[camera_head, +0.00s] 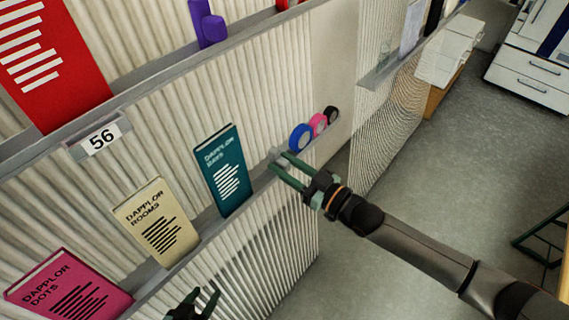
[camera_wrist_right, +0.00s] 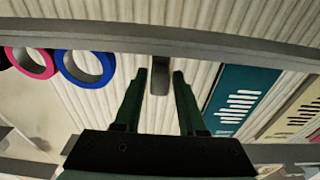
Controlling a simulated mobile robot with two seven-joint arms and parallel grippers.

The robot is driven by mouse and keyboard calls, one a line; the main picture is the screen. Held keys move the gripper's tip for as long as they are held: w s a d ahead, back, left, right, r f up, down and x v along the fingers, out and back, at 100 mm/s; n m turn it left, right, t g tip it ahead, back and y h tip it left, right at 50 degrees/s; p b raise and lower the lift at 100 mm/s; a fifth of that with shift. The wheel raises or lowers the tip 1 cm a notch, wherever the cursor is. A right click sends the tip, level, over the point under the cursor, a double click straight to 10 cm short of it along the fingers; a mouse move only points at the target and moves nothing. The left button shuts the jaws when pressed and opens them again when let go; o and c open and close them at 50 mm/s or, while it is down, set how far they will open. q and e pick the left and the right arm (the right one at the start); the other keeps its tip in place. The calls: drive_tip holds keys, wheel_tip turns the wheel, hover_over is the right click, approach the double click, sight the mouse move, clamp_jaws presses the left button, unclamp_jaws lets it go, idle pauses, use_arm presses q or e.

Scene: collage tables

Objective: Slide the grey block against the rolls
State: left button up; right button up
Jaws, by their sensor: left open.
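The grey block (camera_head: 279,155) is small and sits on the lower shelf, left of the rolls and right of the teal book. The blue roll (camera_head: 299,137), pink roll (camera_head: 318,123) and black roll (camera_head: 331,113) stand in a row. A gap separates block and blue roll. My left gripper (camera_head: 204,292) is open and empty, low in front of the shelf.
A teal book (camera_head: 221,170), a cream book (camera_head: 157,222) and a magenta book (camera_head: 69,286) stand along the lower shelf to the left. The upper shelf holds a red book (camera_head: 48,62) and a purple object (camera_head: 207,25).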

use_arm(q)
drive_tip(key=shift+f, duration=0.15)
use_arm(e)
drive_tip(key=v, duration=1.2)
drive_tip(key=shift+s+d, duration=0.1)
